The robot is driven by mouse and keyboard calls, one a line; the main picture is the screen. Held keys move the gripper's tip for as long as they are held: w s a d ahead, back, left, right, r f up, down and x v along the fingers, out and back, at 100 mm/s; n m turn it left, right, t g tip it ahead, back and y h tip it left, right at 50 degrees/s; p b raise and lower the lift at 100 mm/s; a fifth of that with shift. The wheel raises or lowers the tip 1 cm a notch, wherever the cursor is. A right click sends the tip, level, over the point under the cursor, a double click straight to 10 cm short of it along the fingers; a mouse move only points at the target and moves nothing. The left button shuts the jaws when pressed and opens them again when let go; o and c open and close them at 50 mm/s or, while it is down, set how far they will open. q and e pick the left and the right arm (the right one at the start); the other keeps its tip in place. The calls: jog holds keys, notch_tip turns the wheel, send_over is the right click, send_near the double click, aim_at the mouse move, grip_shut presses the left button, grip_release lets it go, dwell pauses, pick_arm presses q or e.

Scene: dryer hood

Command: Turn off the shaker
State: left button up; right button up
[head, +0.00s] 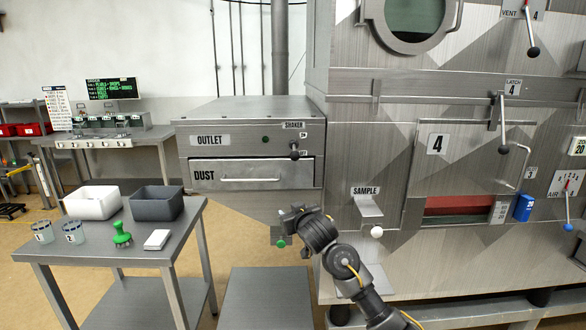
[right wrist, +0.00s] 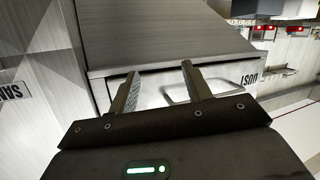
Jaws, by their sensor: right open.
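The shaker switch (head: 294,153) is a small lever with a dark knob on the front of the steel outlet box, under the SHAKER label (head: 294,125). Small ON and OFF marks stand beside it. The knob hangs low, but I cannot tell its exact setting. My right gripper (head: 287,215) is below the switch and the dust drawer, apart from both. In the right wrist view its two fingers (right wrist: 159,70) are spread with nothing between them. The switch is not seen in that view. My left gripper is not in view.
The dust drawer (head: 251,172) has a bar handle. A side table (head: 115,255) at left holds two bins, glasses and a green-handled tool. Open air lies before the outlet box.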

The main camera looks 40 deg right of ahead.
aim_at(293, 153)
jog(key=s+r+m+t+h, duration=0.1)
jog(key=s+r, duration=0.2)
jog(key=r, duration=0.5)
jog(key=s+r+t+h, duration=0.1)
jog(key=s+r, duration=0.2)
jog(key=r, duration=0.6)
jog(key=x, duration=0.3)
jog(key=p+x, duration=0.1)
jog(key=x, duration=0.3)
jog(key=p+x, duration=0.1)
jog(key=x, duration=0.3)
jog(key=shift+w+a+f, duration=0.15)
jog(key=shift+w+a, duration=0.1)
jog(key=shift+w, duration=0.1)
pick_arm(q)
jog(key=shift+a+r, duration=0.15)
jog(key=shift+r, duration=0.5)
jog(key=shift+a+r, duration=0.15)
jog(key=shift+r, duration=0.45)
